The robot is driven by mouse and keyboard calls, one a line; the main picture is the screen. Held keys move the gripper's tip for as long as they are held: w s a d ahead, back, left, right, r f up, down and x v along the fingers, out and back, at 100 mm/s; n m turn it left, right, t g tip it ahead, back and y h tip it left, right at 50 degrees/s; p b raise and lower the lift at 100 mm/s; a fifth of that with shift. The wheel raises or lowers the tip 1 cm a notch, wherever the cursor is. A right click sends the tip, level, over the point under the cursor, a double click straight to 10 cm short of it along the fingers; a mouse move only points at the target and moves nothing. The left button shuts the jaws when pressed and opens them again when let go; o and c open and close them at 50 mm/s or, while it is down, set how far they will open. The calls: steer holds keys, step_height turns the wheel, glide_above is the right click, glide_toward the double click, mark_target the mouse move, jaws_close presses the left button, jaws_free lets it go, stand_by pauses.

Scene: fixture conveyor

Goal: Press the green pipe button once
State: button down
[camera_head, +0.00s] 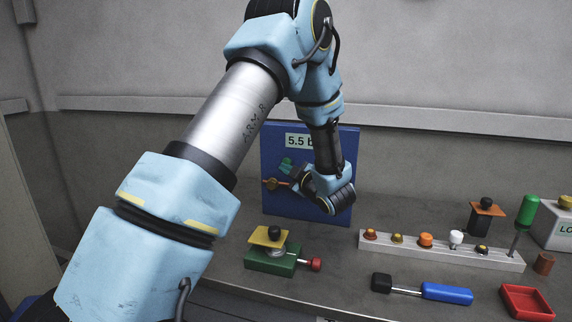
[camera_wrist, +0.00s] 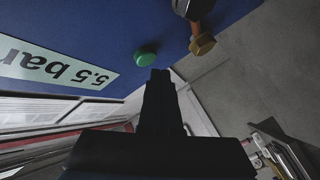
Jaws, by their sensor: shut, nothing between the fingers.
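The green button (camera_wrist: 146,57) is a small round cap on the blue panel in the wrist view, right by the tip of my gripper (camera_wrist: 160,73). My gripper is shut and empty, a dark narrow shape pointing toward the panel. I cannot tell whether it touches the button. In the head view my gripper (camera_head: 298,174) is in front of the blue panel (camera_head: 283,207), beside a green part (camera_head: 287,162) that my gripper partly hides. The panel carries a "5.5 bar" label (camera_head: 297,141), seen upside down in the wrist view (camera_wrist: 55,68).
A brass-orange fitting (camera_wrist: 202,43) is beside the button. On the bench are a green block with a yellow plate (camera_head: 270,260), a white rail with several buttons (camera_head: 455,252), a blue-handled tool (camera_head: 446,293) and a red tray (camera_head: 526,302). Bare bench lies before the panel.

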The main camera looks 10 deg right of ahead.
steer(key=shift+w+d, duration=0.1)
steer(key=shift+w+d, duration=0.1)
steer(key=shift+w, duration=0.15)
steer(key=shift+w+d+b, duration=0.25)
steer(key=shift+w+b, duration=0.15)
steer(key=shift+b, duration=0.05)
stand_by(0.9)
steer(key=shift+s, duration=0.1)
steer(key=shift+s+a+b, duration=0.3)
steer(key=shift+s+a, duration=0.15)
steer(key=shift+s, duration=0.2)
steer(key=shift+s+a+b, duration=0.25)
steer(key=shift+s+a, duration=0.15)
steer(key=shift+s, duration=0.35)
steer(key=shift+s+a+b, duration=0.2)
steer(key=shift+s+a, duration=0.2)
steer(key=shift+s, duration=0.35)
steer(key=shift+s+a+b, duration=0.25)
steer(key=shift+s+a, duration=0.15)
steer(key=shift+s, duration=0.35)
